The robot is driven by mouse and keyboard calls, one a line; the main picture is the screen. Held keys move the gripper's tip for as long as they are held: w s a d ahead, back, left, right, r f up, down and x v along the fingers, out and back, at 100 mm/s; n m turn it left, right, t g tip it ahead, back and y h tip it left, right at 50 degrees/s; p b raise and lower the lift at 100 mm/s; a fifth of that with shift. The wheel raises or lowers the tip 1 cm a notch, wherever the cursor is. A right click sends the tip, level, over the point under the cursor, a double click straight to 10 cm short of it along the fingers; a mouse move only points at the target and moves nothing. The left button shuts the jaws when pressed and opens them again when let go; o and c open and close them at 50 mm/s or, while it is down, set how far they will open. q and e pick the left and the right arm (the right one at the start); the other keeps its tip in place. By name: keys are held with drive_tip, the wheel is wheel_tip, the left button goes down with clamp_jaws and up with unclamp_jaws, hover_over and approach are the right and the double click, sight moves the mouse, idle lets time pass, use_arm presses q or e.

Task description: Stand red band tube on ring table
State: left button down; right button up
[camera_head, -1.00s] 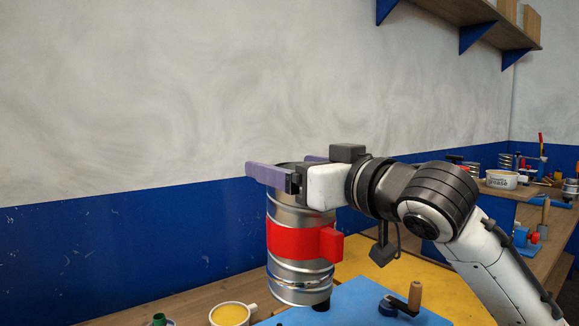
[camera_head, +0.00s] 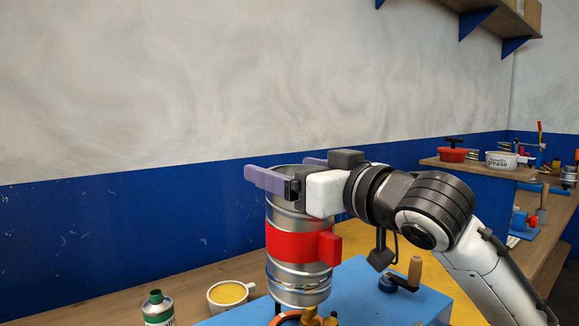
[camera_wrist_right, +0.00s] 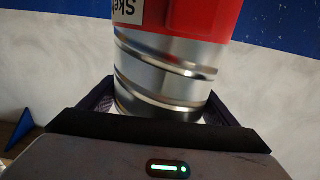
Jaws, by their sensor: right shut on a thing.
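The red band tube (camera_head: 292,277) is a silver spiral duct with a red band and a red block on its right side. It is upright. My right gripper (camera_head: 278,176) is shut on the tube near its top end, and in the right wrist view the tube (camera_wrist_right: 165,72) sits between the fingers. The ring table is a blue table (camera_head: 365,285) with a copper-coloured ring (camera_head: 284,319) at the bottom edge, under the tube. I cannot tell whether the tube touches the ring. My left gripper is not in view.
A crank with a wooden handle (camera_head: 415,272) stands on the blue table right of the tube. A cup of yellow stuff (camera_head: 229,294) and a green-and-white bottle (camera_head: 157,308) stand on the bench at left. A red pot (camera_head: 452,154) and a white grease tub (camera_head: 501,160) are at back right.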

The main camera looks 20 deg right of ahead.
sight(338, 248)
drive_tip(key=shift+r+p, duration=0.1)
drive_tip(key=shift+p, duration=0.75)
idle(1.5)
drive_tip(key=shift+f+b, duration=2.7)
drive_tip(key=shift+f, duration=1.8)
drive_tip(key=o, duration=1.7)
drive_tip(key=shift+s, duration=0.1)
drive_tip(key=b+v, duration=0.1)
drive_tip(key=v, duration=0.8)
drive_tip(key=shift+s, duration=0.1)
drive_tip(key=shift+s+d, duration=0.2)
drive_tip(key=shift+s, duration=0.2)
